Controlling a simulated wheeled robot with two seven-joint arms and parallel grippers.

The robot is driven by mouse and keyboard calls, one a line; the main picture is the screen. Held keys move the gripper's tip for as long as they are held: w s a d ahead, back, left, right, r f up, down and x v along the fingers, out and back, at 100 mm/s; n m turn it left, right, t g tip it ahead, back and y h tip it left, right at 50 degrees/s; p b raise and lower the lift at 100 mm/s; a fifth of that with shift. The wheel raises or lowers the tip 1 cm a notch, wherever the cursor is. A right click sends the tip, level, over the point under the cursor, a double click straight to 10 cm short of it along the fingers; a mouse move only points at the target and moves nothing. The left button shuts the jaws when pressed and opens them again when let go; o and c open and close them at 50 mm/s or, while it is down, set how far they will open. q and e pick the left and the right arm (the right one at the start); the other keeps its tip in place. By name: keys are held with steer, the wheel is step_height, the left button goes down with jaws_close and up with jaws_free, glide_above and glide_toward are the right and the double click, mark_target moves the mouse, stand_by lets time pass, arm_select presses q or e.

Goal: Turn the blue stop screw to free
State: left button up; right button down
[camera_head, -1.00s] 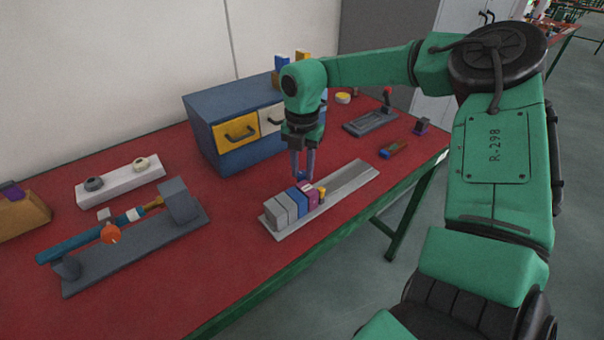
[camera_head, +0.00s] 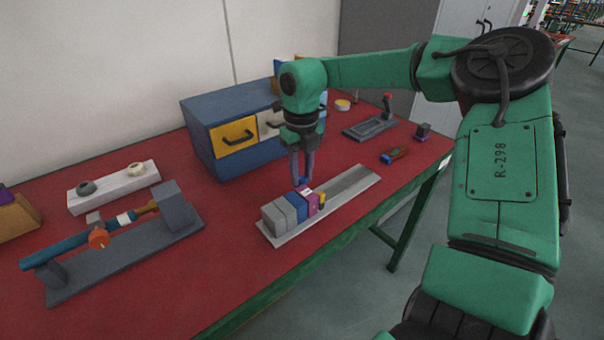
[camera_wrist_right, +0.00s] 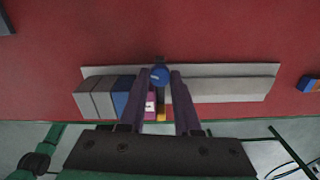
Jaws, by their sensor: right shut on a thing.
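The blue stop screw (camera_wrist_right: 160,76) shows in the right wrist view as a round blue knob with a small pale mark, at the far side of a light grey rail (camera_wrist_right: 225,88). My right gripper (camera_wrist_right: 160,72) is shut on it, with one purple finger on each side. In the head view my right gripper (camera_head: 302,180) points down at the rail's far edge (camera_head: 348,186), and its fingers hide most of the screw. Grey, blue, magenta and yellow blocks (camera_head: 285,209) stand in a row on the rail, left of its bare stretch. My left gripper is not in view.
A blue drawer cabinet (camera_head: 225,165) stands close behind my right gripper. A grey fixture with a blue tube (camera_head: 135,250) and a white bar with two knobs (camera_head: 115,186) lie to the left. The table's front edge is clear.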

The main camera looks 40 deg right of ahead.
steer(key=n, duration=0.5)
steer(key=shift+w+r+n, duration=0.1)
steer(key=shift+n, duration=0.3)
stand_by(0.4)
steer(key=c, duration=0.6)
jaws_free()
